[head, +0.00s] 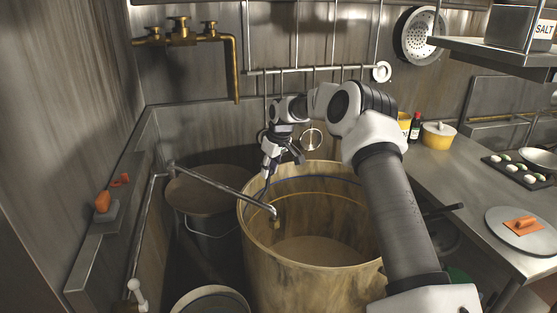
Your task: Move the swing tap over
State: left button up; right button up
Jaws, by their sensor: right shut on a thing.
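The swing tap (215,184) is a thin grey metal pipe. Its long spout runs from a bend at the left wall out to the right and down. Its tip, with a small brass-coloured end, hangs over the inside of the large wooden tub (258,250). My right gripper (266,177) points down at the tub's back left rim, by the outer part of the spout. It is shut on the spout, though the contact is small and hard to see. My left gripper is not in view.
A dark lidded bin (205,197) stands under the spout, left of the tub. Brass taps and pipe (180,35) are on the back wall. Utensils hang from a rail (300,70) behind my arm. A steel counter (435,185) with a yellow pot (438,137) lies right.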

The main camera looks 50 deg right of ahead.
jog(key=w+d, duration=0.2)
jog(key=d, duration=0.4)
jog(key=shift+w, duration=0.2)
dwell(0.4)
jog(key=o, duration=0.8)
jog(key=shift+o, duration=0.7)
jog(key=shift+s+d, duration=0.1)
jog(key=shift+s, duration=0.1)
jog(key=v, duration=1.2)
